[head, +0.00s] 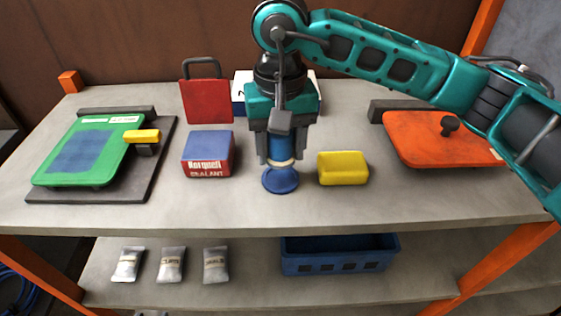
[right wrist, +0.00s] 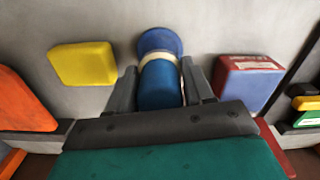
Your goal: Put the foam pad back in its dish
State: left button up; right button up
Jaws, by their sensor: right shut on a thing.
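The foam pad shows as a cream disc (head: 281,163) at the lower end of a blue cylinder (right wrist: 160,84). My right gripper (head: 278,150) is shut on the blue cylinder, which hangs upright with the cream end down. A round, shallow blue dish (head: 281,183) lies on the bench just below and slightly nearer than the pad. The dish also shows beyond the cream band in the right wrist view (right wrist: 160,40). The pad seems to be just above the dish's far side; I cannot tell whether they touch. My left gripper is not in view.
A sealant box (head: 208,155) stands left of the dish and a yellow block (head: 343,168) right of it, both close. A green panel (head: 60,170) is far left, an orange panel (head: 425,135) at right. The bench front (head: 270,212) is clear.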

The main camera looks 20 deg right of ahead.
aim_at(280, 163)
jog(key=shift+f, duration=2.05)
jog(key=shift+f, duration=0.2)
jog(key=o, duration=0.9)
jog(key=shift+o, duration=0.2)
jog(key=shift+r, duration=0.15)
jog(key=shift+r, duration=0.2)
notch_tip(280, 163, up, 12)
jog(key=shift+f, duration=0.15)
